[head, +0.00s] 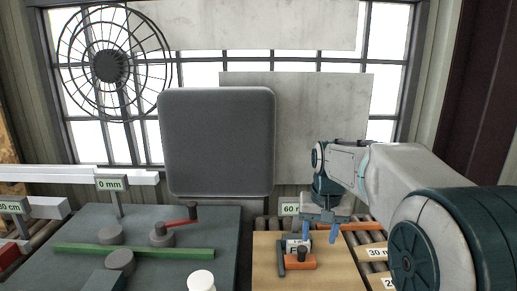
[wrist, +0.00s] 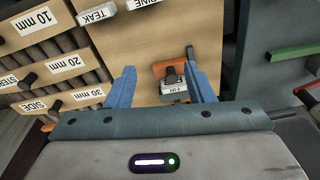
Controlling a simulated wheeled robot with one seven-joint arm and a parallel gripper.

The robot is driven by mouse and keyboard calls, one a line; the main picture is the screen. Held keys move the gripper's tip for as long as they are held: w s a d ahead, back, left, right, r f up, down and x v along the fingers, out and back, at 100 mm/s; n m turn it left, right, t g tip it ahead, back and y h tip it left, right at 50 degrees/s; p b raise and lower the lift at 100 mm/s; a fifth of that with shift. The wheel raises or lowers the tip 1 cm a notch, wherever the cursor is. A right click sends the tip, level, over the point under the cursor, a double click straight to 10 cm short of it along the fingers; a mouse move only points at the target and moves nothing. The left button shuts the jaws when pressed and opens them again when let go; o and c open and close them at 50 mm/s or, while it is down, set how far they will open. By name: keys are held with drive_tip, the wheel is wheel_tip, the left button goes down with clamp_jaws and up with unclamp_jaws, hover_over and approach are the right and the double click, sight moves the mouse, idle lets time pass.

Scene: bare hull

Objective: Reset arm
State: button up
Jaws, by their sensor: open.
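My gripper (head: 320,233) is open above the right end of a wooden board (head: 262,250), with its blue fingers pointing down. In the wrist view my gripper (wrist: 160,82) shows both blue fingers apart with nothing held between them. An orange block (head: 301,262) with a dark knob and a white label lies on the board just left of the fingers. In the wrist view the orange block (wrist: 162,69) shows beyond the fingertips, and its white tag (wrist: 173,89) appears between the fingers. I cannot tell how high the fingers are above the board.
A grey table (head: 200,228) at left bears a green bar (head: 130,252), a red-handled clamp (head: 180,222) and a white cup (head: 201,280). A dark panel (head: 216,140) stands behind. Wooden racks labelled 10 mm (wrist: 33,20) and 30 mm (wrist: 86,94) show in the wrist view.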

drive_tip(key=s+f, duration=0.2)
drive_tip(key=s, duration=0.9)
drive_tip(key=s+f+n+t, duration=0.1)
drive_tip(key=s+f, duration=0.2)
drive_tip(key=s, duration=0.7)
drive_tip(key=shift+s+f+n+t, duration=0.15)
drive_tip(key=shift+s+n+t, duration=0.15)
drive_tip(key=shift+s, duration=0.05)
idle(0.3)
